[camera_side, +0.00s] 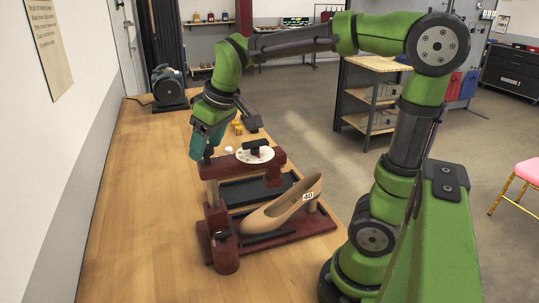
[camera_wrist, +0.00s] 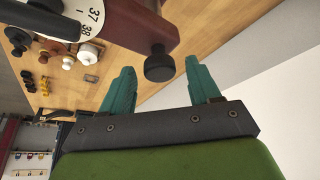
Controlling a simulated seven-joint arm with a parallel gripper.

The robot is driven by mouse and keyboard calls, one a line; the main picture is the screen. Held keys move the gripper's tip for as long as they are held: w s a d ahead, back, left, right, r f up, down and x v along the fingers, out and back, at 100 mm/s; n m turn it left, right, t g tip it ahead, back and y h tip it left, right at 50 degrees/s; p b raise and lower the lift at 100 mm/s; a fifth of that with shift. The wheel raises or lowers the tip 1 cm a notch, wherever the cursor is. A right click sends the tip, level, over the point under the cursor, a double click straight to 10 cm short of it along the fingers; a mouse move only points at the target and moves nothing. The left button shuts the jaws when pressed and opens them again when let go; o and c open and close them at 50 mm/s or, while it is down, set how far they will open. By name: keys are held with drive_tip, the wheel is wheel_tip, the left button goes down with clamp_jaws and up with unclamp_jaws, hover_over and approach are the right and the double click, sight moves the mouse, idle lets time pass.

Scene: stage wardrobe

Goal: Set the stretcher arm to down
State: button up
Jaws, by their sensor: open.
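The shoe stretcher has a dark red base (camera_side: 316,224) on the wooden table. Its dark red arm (camera_side: 228,168) lies roughly level, above and apart from the beige shoe (camera_side: 287,208) tagged 40. A white numbered dial (camera_side: 243,156) with a black handle (camera_side: 255,146) sits on top; the dial also shows in the wrist view (camera_wrist: 64,9). My teal gripper (camera_side: 203,155) points down at the arm's left end. In the wrist view my gripper (camera_wrist: 160,70) is open, with the arm's black end knob (camera_wrist: 159,66) seen between its fingertips. Contact cannot be told.
A dark blower (camera_side: 168,87) stands at the far end of the table (camera_side: 126,195). Small yellow pieces (camera_side: 237,127) and a dark tool (camera_side: 249,119) lie behind the stretcher. The left side of the table is clear, with a wall (camera_side: 60,130) beyond.

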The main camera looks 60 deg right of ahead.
drive_tip(key=shift+c, duration=0.3)
clamp_jaws()
wheel_tip(320, 180, down, 11)
drive_tip(key=shift+s+r, duration=0.1)
idle(0.4)
drive_tip(key=shift+o, duration=0.3)
unclamp_jaws()
drive_tip(key=shift+r, duration=0.1)
drive_tip(key=shift+r, duration=0.1)
drive_tip(key=shift+r, duration=0.3)
drive_tip(key=v, duration=1.6)
drive_tip(key=shift+s, duration=0.15)
